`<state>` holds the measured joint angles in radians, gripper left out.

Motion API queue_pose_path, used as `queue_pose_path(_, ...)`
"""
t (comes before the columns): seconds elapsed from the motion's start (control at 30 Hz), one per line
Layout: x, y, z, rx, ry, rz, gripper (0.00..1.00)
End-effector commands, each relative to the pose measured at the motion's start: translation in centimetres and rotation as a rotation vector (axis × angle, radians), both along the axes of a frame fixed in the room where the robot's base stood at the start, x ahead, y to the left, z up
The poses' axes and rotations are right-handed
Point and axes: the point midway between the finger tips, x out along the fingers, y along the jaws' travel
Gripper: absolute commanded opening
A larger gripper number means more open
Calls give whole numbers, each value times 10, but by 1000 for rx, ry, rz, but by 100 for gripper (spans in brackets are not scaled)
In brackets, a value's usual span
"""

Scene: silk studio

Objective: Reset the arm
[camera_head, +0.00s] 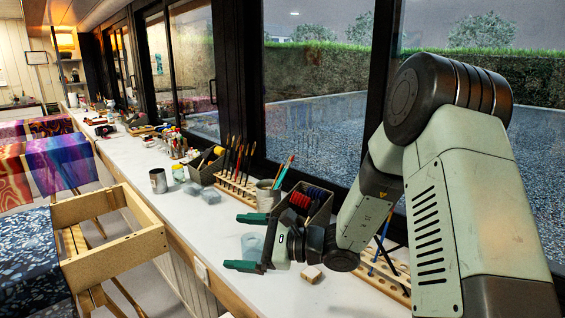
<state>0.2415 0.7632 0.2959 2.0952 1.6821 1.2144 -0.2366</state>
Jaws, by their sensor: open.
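My gripper (240,242) is in the head view, low over the white counter, pointing left. Its two green-tipped fingers are spread wide apart. My arm reaches in from the right side of the view, bent at a dark joint, and hides part of the counter and window.
A small wooden block (311,275) lies on the white counter (210,238) just right of my gripper. Behind are a dark bin (318,212), a grey cup of pencils (268,196) and a wooden brush rack (238,190). An open wooden drawer-like frame (115,250) stands left. Windows line the back.

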Motion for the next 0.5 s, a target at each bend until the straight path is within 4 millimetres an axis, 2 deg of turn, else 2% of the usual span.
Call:
queue_pose_path(0.03,-17,3,19,-67,-62,77,100)
queue_pose_path(0.1,-42,3,36,-167,-134,180,100)
queue_pose_path(0.27,-97,-10,66,-412,-300,387,100)
queue_pose_path(0.5,-166,-57,98,-817,-549,611,100)
